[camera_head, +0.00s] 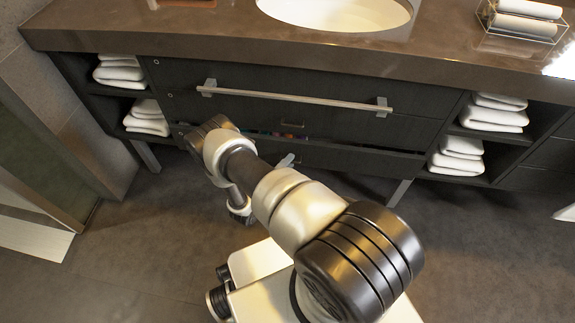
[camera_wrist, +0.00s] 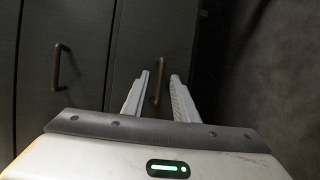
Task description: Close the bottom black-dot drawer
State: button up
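The bottom drawer (camera_head: 352,161) is the lowest dark front under the vanity. In the head view it stands partly open, with a gap along its top showing small coloured items inside. My arm covers its left part. In the wrist view, turned sideways, its dark front (camera_wrist: 158,32) carries a bronze handle (camera_wrist: 157,82). My gripper (camera_wrist: 161,76) is open, its two pale fingers apart on either side of that handle in the picture. I cannot tell whether they touch it. In the head view my gripper is mostly hidden behind the arm. No black dot is clearly readable.
An upper drawer has a long metal bar handle (camera_head: 295,99). Another bronze handle (camera_wrist: 57,67) shows on the neighbouring front. Open shelves with white towels (camera_head: 459,155) flank the drawers. A table leg (camera_head: 399,192) stands below right. The floor (camera_head: 130,250) at left is clear.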

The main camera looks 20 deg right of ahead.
grip_shut()
dwell(1.4)
